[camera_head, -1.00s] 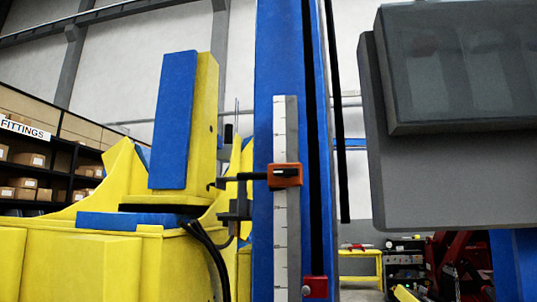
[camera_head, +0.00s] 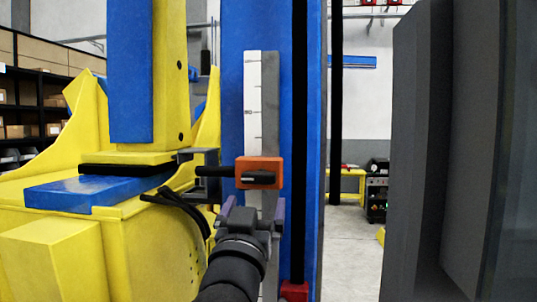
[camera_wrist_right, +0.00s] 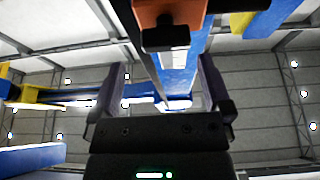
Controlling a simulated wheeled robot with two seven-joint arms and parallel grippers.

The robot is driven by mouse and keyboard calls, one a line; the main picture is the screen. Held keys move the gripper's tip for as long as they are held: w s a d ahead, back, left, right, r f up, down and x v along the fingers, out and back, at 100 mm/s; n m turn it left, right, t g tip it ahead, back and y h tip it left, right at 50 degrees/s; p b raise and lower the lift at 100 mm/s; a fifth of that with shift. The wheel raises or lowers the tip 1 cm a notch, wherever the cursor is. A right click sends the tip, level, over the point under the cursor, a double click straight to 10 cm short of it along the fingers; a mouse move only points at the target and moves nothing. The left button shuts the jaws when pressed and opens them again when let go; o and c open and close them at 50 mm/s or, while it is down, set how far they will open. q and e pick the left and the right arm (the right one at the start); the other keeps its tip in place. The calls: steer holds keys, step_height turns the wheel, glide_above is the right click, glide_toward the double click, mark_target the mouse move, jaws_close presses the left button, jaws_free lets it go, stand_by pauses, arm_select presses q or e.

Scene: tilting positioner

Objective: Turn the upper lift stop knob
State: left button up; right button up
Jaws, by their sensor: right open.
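The upper lift stop is an orange block (camera_head: 272,163) on the white scale strip of the blue column. Its black knob (camera_head: 260,177) is a bar lying about level across the front of the block. My right gripper (camera_head: 252,211) is just below the block, open and pointing up toward it, with nothing between its fingers. In the right wrist view the orange block (camera_wrist_right: 185,9) and black knob (camera_wrist_right: 166,37) are at the top, beyond the open fingers (camera_wrist_right: 158,65). The knob appears apart from both fingers. My left gripper is not in view.
A red lower stop (camera_head: 293,291) is at the foot of the column (camera_head: 234,70). A yellow and blue positioner (camera_head: 60,240) stands close on the left. A dark grey panel (camera_head: 420,150) fills the right. Open floor (camera_head: 350,240) shows between column and panel.

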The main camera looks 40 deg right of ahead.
mark_target(258, 179)
steer(key=p+x, duration=0.1)
steer(key=x, duration=0.1)
steer(key=p+x, duration=0.2)
steer(key=r+p+x, duration=0.1)
steer(key=x, duration=0.2)
steer(key=shift+w+a+r, duration=0.1)
steer(key=shift+w+a, duration=0.05)
steer(key=shift+a, duration=0.1)
steer(key=shift+r+p, duration=0.1)
steer(key=shift+p, duration=0.2)
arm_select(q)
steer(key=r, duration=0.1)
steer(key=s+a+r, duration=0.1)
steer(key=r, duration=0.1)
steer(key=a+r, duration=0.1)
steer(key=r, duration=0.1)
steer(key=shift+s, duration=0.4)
arm_select(e)
steer(key=shift+a, duration=0.1)
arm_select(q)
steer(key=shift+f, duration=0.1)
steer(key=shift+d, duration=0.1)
